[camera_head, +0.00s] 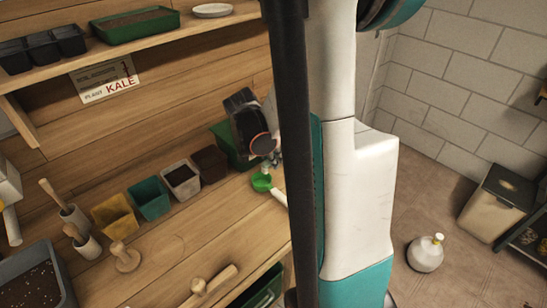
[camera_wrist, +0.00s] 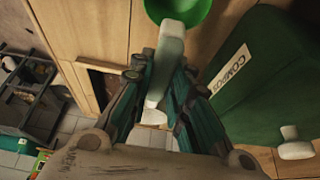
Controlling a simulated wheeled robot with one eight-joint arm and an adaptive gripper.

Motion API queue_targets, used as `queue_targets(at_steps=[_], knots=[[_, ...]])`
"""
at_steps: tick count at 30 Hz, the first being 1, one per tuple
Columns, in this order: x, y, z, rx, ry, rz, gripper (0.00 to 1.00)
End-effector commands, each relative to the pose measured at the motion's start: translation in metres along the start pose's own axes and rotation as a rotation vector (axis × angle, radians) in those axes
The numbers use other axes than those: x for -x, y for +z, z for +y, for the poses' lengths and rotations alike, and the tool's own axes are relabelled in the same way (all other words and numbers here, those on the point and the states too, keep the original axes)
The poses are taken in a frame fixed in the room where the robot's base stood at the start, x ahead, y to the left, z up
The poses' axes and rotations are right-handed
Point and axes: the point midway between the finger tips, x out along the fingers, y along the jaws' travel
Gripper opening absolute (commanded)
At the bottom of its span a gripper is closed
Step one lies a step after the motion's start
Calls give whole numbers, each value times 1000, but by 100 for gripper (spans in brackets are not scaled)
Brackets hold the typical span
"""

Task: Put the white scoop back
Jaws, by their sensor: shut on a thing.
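A scoop with a green bowl (camera_head: 261,182) and a white handle (camera_head: 281,198) is at my gripper (camera_head: 268,158), just over the bench. In the wrist view, the fingers of my gripper (camera_wrist: 161,78) are shut on the white handle (camera_wrist: 169,50), and the green bowl (camera_wrist: 182,8) shows at the top edge. No all-white scoop shows clearly. A white object (camera_head: 12,226) at the far left of the head view is partly cut off, and I cannot tell what it is.
A green compost bin (camera_wrist: 252,75) stands close on the right in the wrist view. Yellow (camera_head: 114,214), teal (camera_head: 149,198), white (camera_head: 181,180) and brown (camera_head: 210,163) pots line the bench (camera_head: 165,245). A wooden dibber (camera_head: 208,287) lies in front. My arm hides the bench's right end.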

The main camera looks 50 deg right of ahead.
Motion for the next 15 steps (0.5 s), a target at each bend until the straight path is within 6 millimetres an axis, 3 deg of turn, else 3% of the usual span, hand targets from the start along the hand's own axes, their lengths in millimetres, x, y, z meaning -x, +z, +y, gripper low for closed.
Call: queue_targets(at_steps=[12,13,15], knots=[[-8,4,0,0,0,0,0],[-8,4,0,0,0,0,24],[-8,4,0,0,0,0,38]])
